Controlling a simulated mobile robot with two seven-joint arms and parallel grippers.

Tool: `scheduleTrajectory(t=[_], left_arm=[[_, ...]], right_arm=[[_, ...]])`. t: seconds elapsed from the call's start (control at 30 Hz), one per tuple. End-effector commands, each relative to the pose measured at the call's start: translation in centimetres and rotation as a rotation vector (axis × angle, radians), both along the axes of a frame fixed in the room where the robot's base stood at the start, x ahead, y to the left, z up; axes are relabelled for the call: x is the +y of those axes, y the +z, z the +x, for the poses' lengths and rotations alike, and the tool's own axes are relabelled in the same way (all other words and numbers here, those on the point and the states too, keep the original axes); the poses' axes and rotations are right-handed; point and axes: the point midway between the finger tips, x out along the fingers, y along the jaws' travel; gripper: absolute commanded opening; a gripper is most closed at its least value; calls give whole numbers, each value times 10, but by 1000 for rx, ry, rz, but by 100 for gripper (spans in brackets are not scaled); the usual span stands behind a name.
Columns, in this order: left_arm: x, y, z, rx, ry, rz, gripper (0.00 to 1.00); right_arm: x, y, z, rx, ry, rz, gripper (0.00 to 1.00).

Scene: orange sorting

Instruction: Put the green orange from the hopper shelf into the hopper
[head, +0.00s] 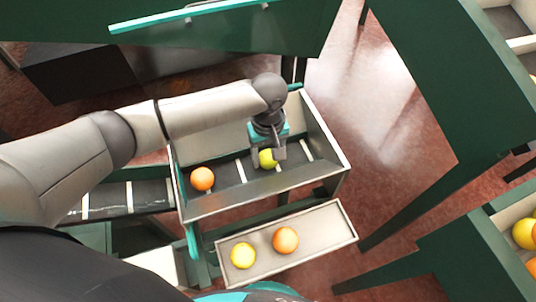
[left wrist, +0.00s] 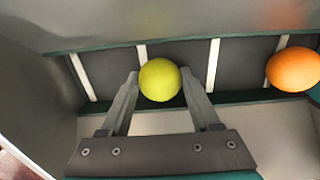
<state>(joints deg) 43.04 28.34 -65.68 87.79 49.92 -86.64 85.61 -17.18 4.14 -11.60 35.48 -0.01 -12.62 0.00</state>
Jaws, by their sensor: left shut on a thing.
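The green orange (head: 267,159) is yellow-green and sits between the fingers of my left gripper (head: 268,152), which is shut on it. In the left wrist view the green orange (left wrist: 160,79) lies between the two fingertips, over the dark slatted floor. The gripper and fruit are inside the outline of the hopper (head: 328,143), a grey-walled box; whether the fruit touches the floor I cannot tell. The hopper shelf (head: 323,238) is a shallow pale tray in front of the hopper. My right gripper is not in view.
An orange fruit (head: 202,179) lies in the hopper, left of my gripper. The shelf holds a yellow fruit (head: 243,255) and an orange one (head: 286,240). Green frames and a bin with fruit (head: 524,233) stand at the right. Red floor shows between them.

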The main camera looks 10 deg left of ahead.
Motion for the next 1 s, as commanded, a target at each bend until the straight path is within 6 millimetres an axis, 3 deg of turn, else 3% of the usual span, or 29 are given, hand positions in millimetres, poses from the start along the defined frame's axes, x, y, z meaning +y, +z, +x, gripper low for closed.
scheduleTrajectory(t=[0.2, 0.23, 0.5, 0.83, 1.0], left_arm=[[0, -2, 0, 1, 1, -1, 7], [0, -2, 0, 1, 1, -1, 64], [0, -2, 0, 0, 1, 0, 93], [0, 3, 1, -3, 0, -1, 93], [0, 33, 1, -4, 0, -1, 93]], right_arm=[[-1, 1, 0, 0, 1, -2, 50], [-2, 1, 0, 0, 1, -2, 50], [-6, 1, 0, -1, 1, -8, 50], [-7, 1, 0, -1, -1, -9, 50], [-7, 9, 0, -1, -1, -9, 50]])
